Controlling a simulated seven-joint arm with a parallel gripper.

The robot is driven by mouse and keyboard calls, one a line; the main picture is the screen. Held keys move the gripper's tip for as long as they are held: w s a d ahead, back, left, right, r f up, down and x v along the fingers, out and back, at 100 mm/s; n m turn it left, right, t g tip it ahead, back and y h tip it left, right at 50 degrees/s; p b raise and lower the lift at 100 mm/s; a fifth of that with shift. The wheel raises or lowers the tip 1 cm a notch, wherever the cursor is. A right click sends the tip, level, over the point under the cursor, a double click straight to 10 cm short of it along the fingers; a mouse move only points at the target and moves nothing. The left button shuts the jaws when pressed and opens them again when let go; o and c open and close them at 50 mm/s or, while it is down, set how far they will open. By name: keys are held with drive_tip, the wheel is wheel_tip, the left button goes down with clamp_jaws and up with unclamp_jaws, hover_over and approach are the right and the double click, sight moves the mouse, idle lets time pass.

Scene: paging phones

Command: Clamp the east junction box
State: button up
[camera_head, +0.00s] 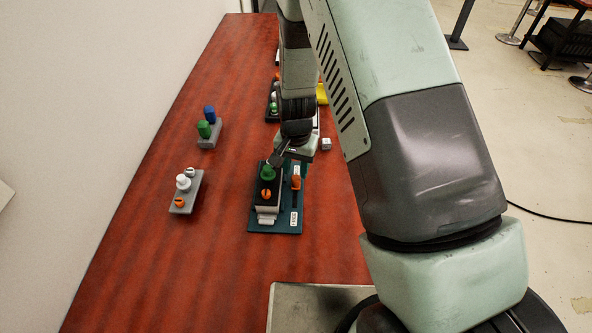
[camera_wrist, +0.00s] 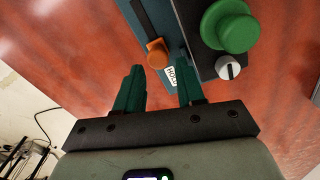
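A dark box (camera_head: 262,208) with a green button and an orange knob stands on a teal base plate (camera_head: 283,224) on the red table. Beside it, an orange slider knob (camera_head: 295,183) sits at the far end of a dark slot; it also shows in the wrist view (camera_wrist: 157,53). A label reading HOLD (camera_wrist: 172,77) is near that knob. My gripper (camera_head: 279,158) is just above the box's far end. In the wrist view my gripper (camera_wrist: 160,76) is open and empty, its fingers apart below the orange knob. No marking shows which box is east.
A grey block with blue and green knobs (camera_head: 208,132) and another with white and orange parts (camera_head: 186,191) are to the left. Another box with buttons (camera_head: 272,100) is farther back, near a yellow piece (camera_head: 322,94). A small white cube (camera_head: 326,144) is right of my gripper.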

wheel_tip(320, 180, up, 9)
idle(0.3)
idle(0.4)
wheel_tip(320, 180, up, 12)
drive_tip(key=t, duration=0.1)
hover_over(296, 176)
drive_tip(key=s+d, duration=0.2)
drive_tip(key=d, duration=0.1)
drive_tip(key=s+d+r+n+t, duration=0.2)
drive_tip(key=s+d+r, duration=0.3)
drive_tip(key=r, duration=0.5)
drive_tip(key=s+d+r+t, duration=0.1)
drive_tip(key=s+d+r, duration=0.1)
drive_tip(key=s, duration=0.3)
drive_tip(key=s+d+r+n, duration=0.1)
drive_tip(key=s+r, duration=0.2)
drive_tip(key=s, duration=0.2)
drive_tip(key=s+d+r+t, duration=0.1)
drive_tip(key=s+d+r, duration=0.1)
drive_tip(key=s, duration=0.3)
drive_tip(key=shift+s+d+r+t, duration=0.25)
drive_tip(key=shift+s+d+t, duration=0.05)
